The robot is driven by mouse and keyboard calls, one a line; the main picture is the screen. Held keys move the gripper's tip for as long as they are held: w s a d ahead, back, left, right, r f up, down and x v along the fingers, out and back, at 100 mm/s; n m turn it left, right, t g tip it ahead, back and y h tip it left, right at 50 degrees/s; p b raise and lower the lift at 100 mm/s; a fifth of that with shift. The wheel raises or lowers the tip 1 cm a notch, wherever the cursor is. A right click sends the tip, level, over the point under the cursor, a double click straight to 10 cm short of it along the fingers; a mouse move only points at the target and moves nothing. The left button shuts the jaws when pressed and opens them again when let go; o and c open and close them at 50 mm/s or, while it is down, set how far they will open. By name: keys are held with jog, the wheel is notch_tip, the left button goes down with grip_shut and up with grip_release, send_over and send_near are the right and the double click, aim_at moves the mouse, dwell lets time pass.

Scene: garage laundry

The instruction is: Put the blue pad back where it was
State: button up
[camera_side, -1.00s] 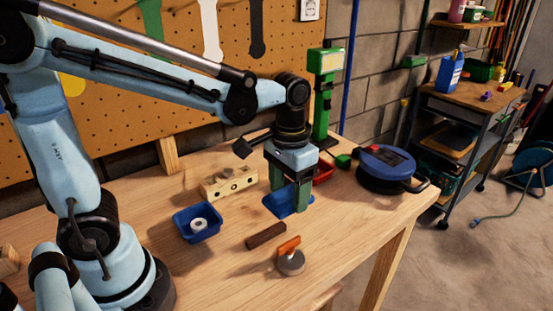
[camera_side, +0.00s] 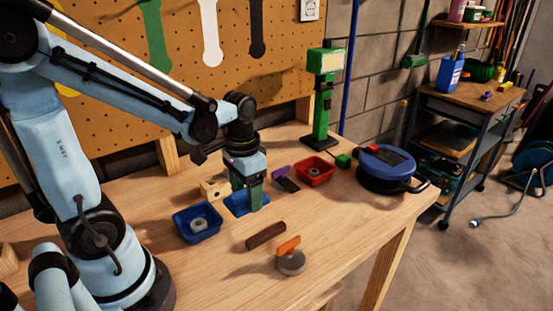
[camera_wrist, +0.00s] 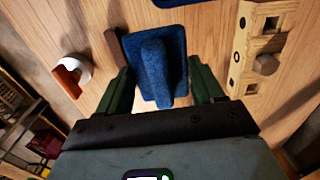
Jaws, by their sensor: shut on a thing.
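The blue pad (camera_side: 238,208) is under my gripper (camera_side: 249,204) in the side view, just right of the blue bin (camera_side: 186,232). In the wrist view the pad (camera_wrist: 145,55) has a raised blue ridge and lies between the green fingers of my gripper (camera_wrist: 163,85), which is shut on it. The pad looks low over the bench; I cannot tell whether it touches the wood.
The blue bin holds a pale ring (camera_side: 198,224). A wooden block with holes (camera_side: 212,189) stands behind my gripper. A red bin (camera_side: 316,182) and purple-and-dark item (camera_side: 285,180) are to the right.

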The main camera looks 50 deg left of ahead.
aim_at(243, 190)
jog(key=a+f, duration=0.2)
jog(key=a, duration=0.1)
jog(key=shift+w, duration=0.4)
jog(key=shift+f, duration=1.9)
jog(key=shift+f, duration=0.1)
jog(key=o, duration=1)
notch_tip(243, 190, up, 12)
jog(key=shift+d+r, duration=0.1)
jog(key=shift+d+r+t, duration=0.15)
jog(key=shift+d+t, duration=1.05)
jog(key=shift+d, duration=0.15)
jog(key=shift+d+r+t, duration=0.2)
jog(key=shift+d+t, duration=1)
jog(key=shift+d, duration=0.1)
jog(key=shift+d+r+t, duration=0.15)
jog(key=shift+d+t, duration=1.05)
jog(key=shift+d, duration=0.15)
